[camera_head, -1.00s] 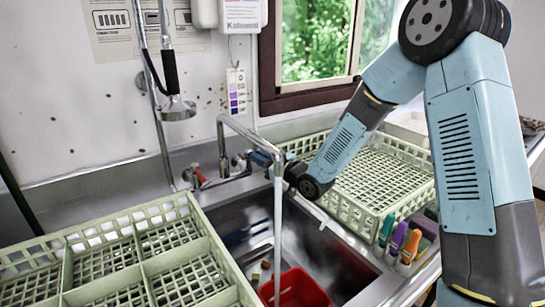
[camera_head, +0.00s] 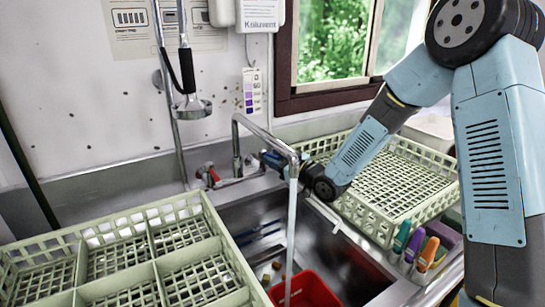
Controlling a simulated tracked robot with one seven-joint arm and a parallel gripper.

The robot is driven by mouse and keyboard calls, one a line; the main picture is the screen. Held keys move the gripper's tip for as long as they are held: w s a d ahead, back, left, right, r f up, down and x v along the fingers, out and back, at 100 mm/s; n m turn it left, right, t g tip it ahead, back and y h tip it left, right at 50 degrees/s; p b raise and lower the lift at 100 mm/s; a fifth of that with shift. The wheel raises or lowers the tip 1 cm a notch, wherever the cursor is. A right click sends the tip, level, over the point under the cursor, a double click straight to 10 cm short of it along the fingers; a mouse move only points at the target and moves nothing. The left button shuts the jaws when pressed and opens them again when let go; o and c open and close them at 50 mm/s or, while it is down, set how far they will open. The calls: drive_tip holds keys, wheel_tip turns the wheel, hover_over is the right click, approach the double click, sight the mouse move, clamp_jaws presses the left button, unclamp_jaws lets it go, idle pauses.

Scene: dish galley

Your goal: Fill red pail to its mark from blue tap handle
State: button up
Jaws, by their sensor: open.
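The red pail (camera_head: 316,290) stands in the sink under the tap (camera_head: 262,131), cut off by the bottom edge. A pale stream of water (camera_head: 291,225) falls from the spout into it. The pail's mark and water level cannot be made out. A red tap handle (camera_head: 208,174) is at the left of the tap. My gripper (camera_head: 261,158) is at the right side of the tap, behind the spout, where the blue handle would be hidden. Its fingers are open, small and partly covered by the arm; I cannot tell whether they touch the handle.
A green divided rack (camera_head: 215,222) fills the left front. Another green rack (camera_head: 385,232) stands right of the sink (camera_head: 345,262). Several coloured bottles (camera_head: 416,245) stand at the sink's right edge. A hanging spray head (camera_head: 191,108) is left of the tap.

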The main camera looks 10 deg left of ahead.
drive_tip(key=shift+r, duration=0.5)
wheel_tip(320, 180, up, 2)
drive_tip(key=shift+r, duration=0.2)
drive_tip(key=s+d+r, duration=0.7)
drive_tip(key=s+r, duration=0.2)
drive_tip(key=s, duration=0.3)
drive_tip(key=shift+r, duration=0.2)
